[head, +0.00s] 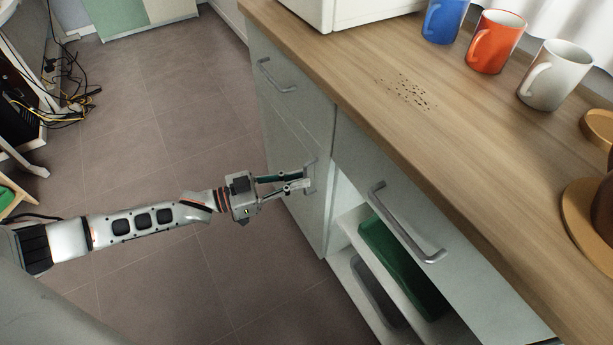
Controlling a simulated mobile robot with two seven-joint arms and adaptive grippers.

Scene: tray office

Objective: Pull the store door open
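The pale grey store door (287,185) is in the head view, below a drawer at the left end of the wooden-topped cabinet. Its upright metal handle (312,178) is near the door's right side. My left gripper (303,181) reaches in from the left, with its fingertips at the handle. The fingertips partly cover the handle, and I cannot tell whether they are closed on it. The door looks roughly in line with the cabinet front; a small gap cannot be ruled out. My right gripper is not in view.
Drawers with bar handles (278,76) (405,225) sit under the worktop (440,130). Right of the door is an open shelf space with a green tray (385,250). Blue, orange and white mugs stand on top. The tiled floor (150,180) left of the door is clear.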

